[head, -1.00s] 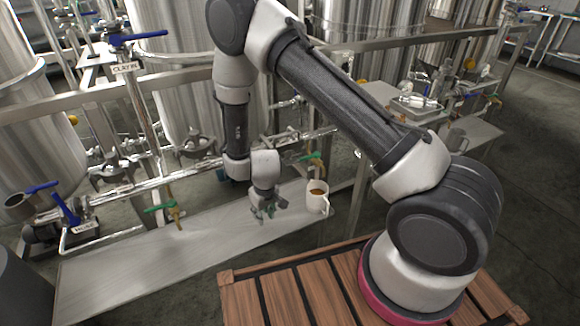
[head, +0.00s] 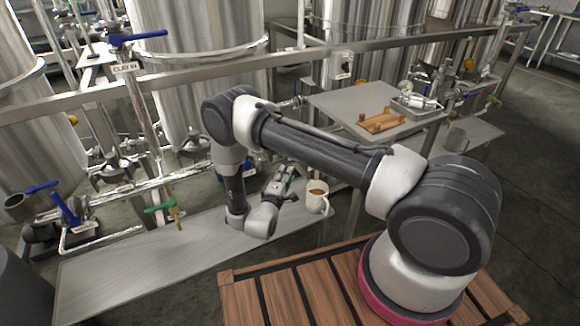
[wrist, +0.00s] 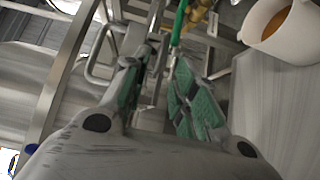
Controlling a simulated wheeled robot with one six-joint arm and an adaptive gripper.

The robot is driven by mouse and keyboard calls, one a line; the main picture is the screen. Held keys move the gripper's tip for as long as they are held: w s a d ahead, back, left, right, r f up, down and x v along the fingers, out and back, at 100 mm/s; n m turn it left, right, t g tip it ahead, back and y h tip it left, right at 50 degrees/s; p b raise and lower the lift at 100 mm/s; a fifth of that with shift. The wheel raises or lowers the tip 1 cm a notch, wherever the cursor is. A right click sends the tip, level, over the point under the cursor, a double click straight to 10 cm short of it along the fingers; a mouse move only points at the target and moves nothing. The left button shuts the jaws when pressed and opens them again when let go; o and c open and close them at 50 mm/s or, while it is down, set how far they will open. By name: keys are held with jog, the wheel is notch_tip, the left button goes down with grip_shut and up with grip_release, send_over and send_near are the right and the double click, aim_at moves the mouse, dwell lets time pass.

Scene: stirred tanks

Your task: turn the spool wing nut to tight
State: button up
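My gripper (head: 280,182) is just left of the white mug in the head view, above the steel bench, pointing up and away. In the wrist view its two green-padded fingers (wrist: 160,95) stand apart, with pipework showing in the gap and no held object. I cannot make out the spool wing nut in either view; my arm and gripper cover part of the pipe run. Dark clamp fittings show on the pipes at the left (head: 115,170) and further back (head: 194,143); I cannot tell whether either belongs to the spool.
The white mug (head: 317,198) of brown liquid stands close to the gripper; it also shows in the wrist view (wrist: 268,40). A green valve handle (wrist: 180,22) lies beyond the fingers. The bench (head: 120,265) is clear at left. A wooden rack (head: 382,120) sits on the rear table.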

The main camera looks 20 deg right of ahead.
jog(key=x, duration=0.6)
grip_shut()
